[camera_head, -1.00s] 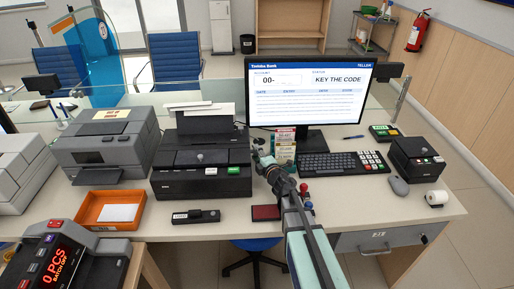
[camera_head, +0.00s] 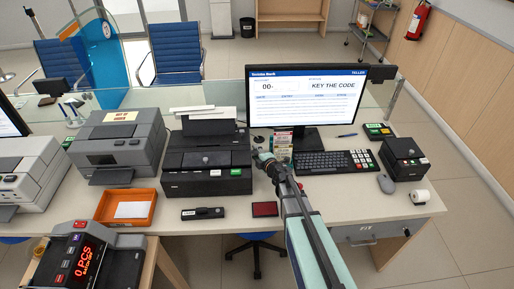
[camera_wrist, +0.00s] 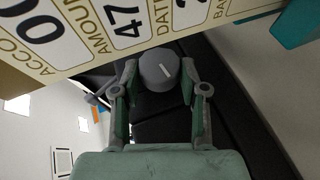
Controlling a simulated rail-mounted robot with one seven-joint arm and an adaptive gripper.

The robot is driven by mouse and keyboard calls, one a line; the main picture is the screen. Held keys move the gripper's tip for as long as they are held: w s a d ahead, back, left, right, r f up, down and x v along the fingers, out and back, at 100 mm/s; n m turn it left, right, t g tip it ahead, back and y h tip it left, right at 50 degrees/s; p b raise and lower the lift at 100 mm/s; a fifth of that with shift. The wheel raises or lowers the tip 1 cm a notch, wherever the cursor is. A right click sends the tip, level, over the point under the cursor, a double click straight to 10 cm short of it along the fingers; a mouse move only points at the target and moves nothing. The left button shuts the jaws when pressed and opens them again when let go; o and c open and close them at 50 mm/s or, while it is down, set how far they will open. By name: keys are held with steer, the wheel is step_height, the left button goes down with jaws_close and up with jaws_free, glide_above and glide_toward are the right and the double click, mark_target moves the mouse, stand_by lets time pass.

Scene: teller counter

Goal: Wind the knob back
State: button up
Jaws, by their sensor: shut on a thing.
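A round grey knob (camera_wrist: 158,71) with a short white line on its face sits between the two fingers of my gripper (camera_wrist: 162,88) in the wrist view. The white line is tilted. The fingers lie on both sides of the knob and are shut on it. In the head view my gripper (camera_head: 263,157) is at the right side of the black printer (camera_head: 207,184). The knob is hidden there behind my gripper.
A card stand (camera_head: 283,147) stands close to the right of my gripper; its printed card (camera_wrist: 110,35) fills the top of the wrist view. The monitor (camera_head: 308,96), keyboard (camera_head: 331,163) and orange tray (camera_head: 126,207) are around. A red pad (camera_head: 265,209) lies in front.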

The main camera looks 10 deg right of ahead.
steer(key=shift+w+r+p, duration=0.15)
steer(key=shift+r+p, duration=0.2)
steer(key=shift+p, duration=0.35)
steer(key=shift+f+g, duration=0.2)
steer(key=shift+g, duration=0.1)
steer(key=o, duration=1.1)
steer(key=shift+o, duration=0.2)
steer(key=shift+s, duration=0.25)
steer(key=v, duration=1.1)
steer(key=shift+s+r, duration=0.15)
steer(key=shift+s, duration=0.2)
